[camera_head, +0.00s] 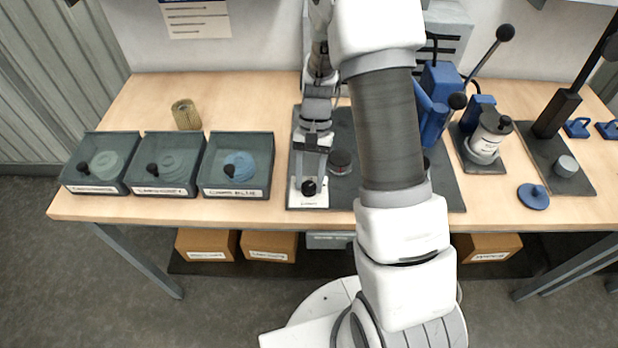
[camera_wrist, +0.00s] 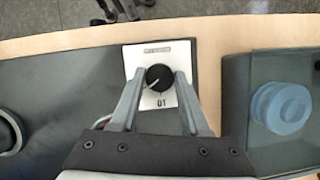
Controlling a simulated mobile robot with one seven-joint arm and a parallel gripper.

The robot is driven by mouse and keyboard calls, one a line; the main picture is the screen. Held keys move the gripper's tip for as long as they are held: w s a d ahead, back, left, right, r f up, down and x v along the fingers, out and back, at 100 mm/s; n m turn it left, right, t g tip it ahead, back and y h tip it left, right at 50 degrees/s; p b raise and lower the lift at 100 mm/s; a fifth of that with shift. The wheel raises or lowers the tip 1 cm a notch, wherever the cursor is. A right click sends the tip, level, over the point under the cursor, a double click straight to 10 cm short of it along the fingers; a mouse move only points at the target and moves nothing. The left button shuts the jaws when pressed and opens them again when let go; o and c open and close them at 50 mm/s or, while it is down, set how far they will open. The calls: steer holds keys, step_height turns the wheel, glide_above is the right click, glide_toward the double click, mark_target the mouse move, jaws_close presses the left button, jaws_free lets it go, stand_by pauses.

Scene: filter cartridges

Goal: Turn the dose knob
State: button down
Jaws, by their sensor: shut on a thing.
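The dose knob (camera_wrist: 159,77) is a round black knob with a white pointer line, which points to the lower left in the wrist view. It sits on a white plate (camera_wrist: 156,101) with a label strip on one edge and a dark marking on the other. In the head view the knob (camera_head: 309,187) is at the front edge of the dark mat. My gripper (camera_wrist: 159,75) reaches over the plate with one finger on each side of the knob, shut on it. In the head view my gripper (camera_head: 313,168) comes down from behind the knob.
Three labelled bins, the nearest holding a blue part (camera_head: 240,166), stand left of the dark mat (camera_head: 265,323). A tan pleated cartridge (camera_head: 186,115) stands behind them. Blue lever equipment (camera_head: 440,85), a white canister (camera_head: 490,135) and a blue disc (camera_head: 533,197) are to the right.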

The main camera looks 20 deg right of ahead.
steer(key=shift+m+y, duration=0.3)
steer(key=shift+m, duration=0.3)
steer(key=shift+c, duration=1.9)
jaws_free()
steer(key=p+v, duration=0.1)
steer(key=v, duration=1.6)
steer(key=shift+r, duration=0.25)
